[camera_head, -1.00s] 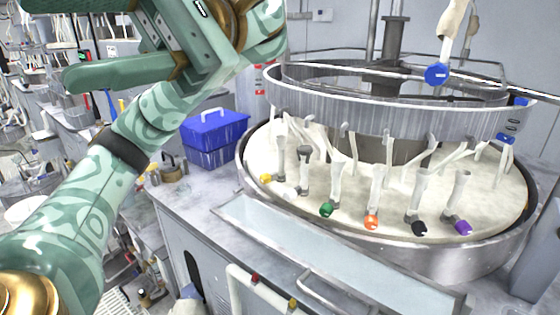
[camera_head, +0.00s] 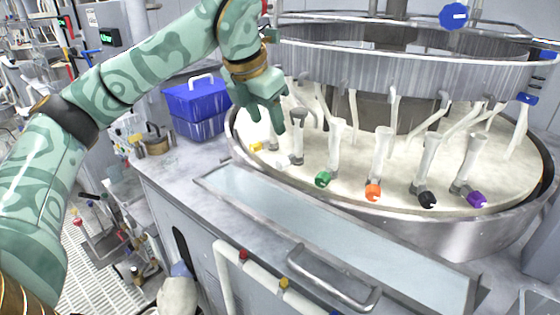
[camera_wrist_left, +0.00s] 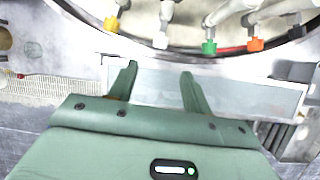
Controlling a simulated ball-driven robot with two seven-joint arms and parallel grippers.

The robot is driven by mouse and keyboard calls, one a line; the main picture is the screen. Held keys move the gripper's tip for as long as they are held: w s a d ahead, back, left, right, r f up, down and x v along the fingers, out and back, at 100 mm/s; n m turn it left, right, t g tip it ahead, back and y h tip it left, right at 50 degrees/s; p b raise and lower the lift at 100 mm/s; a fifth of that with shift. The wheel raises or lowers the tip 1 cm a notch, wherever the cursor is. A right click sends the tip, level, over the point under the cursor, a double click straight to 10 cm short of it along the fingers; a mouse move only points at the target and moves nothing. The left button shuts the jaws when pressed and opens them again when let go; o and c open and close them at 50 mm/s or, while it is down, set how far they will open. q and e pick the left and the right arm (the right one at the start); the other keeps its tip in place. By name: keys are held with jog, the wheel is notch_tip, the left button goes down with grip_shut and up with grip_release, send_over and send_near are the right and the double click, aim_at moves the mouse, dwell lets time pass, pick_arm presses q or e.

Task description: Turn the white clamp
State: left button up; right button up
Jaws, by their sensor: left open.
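The white clamp (camera_head: 281,161) sits at the foot of a pale post on the round platen's front-left edge, between the yellow clamp (camera_head: 257,147) and the green clamp (camera_head: 323,179). In the left wrist view the white clamp (camera_wrist_left: 160,40) lies beyond the fingertips, roughly in line with the gap between them. My left gripper (camera_head: 264,120) points down above the platen's left edge, close to the yellow and white clamps. In the left wrist view my left gripper (camera_wrist_left: 160,72) is open, with nothing between its fingers. My right gripper is not in view.
Orange (camera_head: 372,191), black (camera_head: 427,199) and purple (camera_head: 477,199) clamps stand along the platen's rim (camera_head: 400,232). A metal ring (camera_head: 340,72) hangs above it. A blue box (camera_head: 197,103) stands on the counter to the left. A glass-like panel (camera_head: 330,235) runs in front.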

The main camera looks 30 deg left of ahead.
aim_at(281, 159)
pick_arm(q)
jog(key=b+x, duration=0.3)
jog(key=x, duration=1)
jog(key=shift+b, duration=0.4)
